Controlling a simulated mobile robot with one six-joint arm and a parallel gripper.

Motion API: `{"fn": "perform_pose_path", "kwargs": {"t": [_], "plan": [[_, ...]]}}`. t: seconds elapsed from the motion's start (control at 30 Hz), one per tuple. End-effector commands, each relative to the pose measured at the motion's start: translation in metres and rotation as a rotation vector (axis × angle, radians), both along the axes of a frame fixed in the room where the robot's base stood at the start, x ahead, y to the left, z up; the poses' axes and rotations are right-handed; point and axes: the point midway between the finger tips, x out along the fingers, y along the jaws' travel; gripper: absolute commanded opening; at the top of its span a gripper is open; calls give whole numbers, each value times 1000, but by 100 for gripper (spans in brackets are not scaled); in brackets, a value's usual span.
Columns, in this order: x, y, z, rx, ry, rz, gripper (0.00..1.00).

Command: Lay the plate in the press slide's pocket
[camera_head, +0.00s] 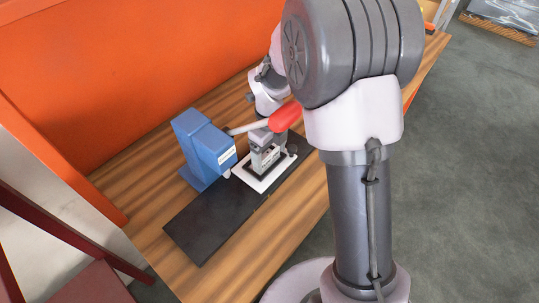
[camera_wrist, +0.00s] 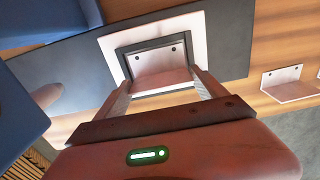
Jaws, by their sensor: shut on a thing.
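The press slide is a white plate (camera_wrist: 112,45) with a dark raised frame around its pocket (camera_wrist: 122,58). It lies on a black rail; in the head view the slide (camera_head: 257,184) shows below the gripper. The plate (camera_wrist: 158,61) is an L-shaped grey piece with two small holes in one flange. My gripper (camera_wrist: 163,80) is shut on it, one finger at each side. The plate appears within the frame's outline in the wrist view. I cannot tell whether it touches the pocket floor. In the head view my gripper (camera_head: 264,152) is over the slide, partly hidden by my arm.
The blue press (camera_head: 203,150) with a red-handled lever (camera_head: 285,117) stands left of the slide, close to my gripper. The black rail (camera_head: 212,222) is bare toward the near side. A second L-shaped piece (camera_wrist: 290,86) lies on the wooden table at the right. An orange wall stands behind.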

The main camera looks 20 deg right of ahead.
Motion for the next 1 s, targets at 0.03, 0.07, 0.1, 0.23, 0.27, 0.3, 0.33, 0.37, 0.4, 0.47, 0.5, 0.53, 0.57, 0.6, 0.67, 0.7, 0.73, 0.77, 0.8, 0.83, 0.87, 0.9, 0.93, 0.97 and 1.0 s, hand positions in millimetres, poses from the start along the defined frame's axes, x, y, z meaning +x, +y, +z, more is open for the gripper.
{"fn": "perform_pose_path", "kwargs": {"t": [0.03, 0.07, 0.1, 0.23, 0.27, 0.3, 0.33, 0.37, 0.4, 0.47, 0.5, 0.53, 0.57, 0.6, 0.67, 0.7, 0.73, 0.77, 0.8, 0.83, 0.87, 0.9, 0.93, 0.97, 1.0], "plan": [[0, 0, 0, 0, 0, 0, 34], [0, 0, -1, 0, 0, 0, 34], [0, 0, -2, 0, 0, 0, 34], [0, 0, -3, 0, 0, 0, 95], [0, 0, -3, 0, 0, 0, 100], [0, 0, -3, 0, 0, 0, 100], [0, 0, -3, 0, 0, 0, 100], [0, 0, -3, 0, 0, 0, 100], [0, 0, -3, 0, 0, 0, 100], [0, 0, -2, 0, 0, 0, 100], [0, 0, 0, -1, 1, 0, 100], [0, 0, 3, 0, 0, 0, 100], [0, 0, 8, 1, -1, 0, 100], [1, 0, 16, 1, -1, 0, 100], [1, 0, 34, 1, -3, 0, 100], [1, 0, 47, 0, -2, 0, 100], [1, 0, 56, -1, -3, 1, 100], [1, 0, 65, 0, -4, 0, 100], [1, 0, 76, 1, -3, 0, 100], [1, 0, 84, 1, -3, 1, 100], [0, 0, 91, 0, -2, 0, 100], [0, 0, 100, 0, -1, 1, 100], [0, 0, 105, 0, -1, 0, 100], [1, 0, 110, 0, -1, 0, 100], [0, 0, 115, 1, -1, 0, 100]]}}
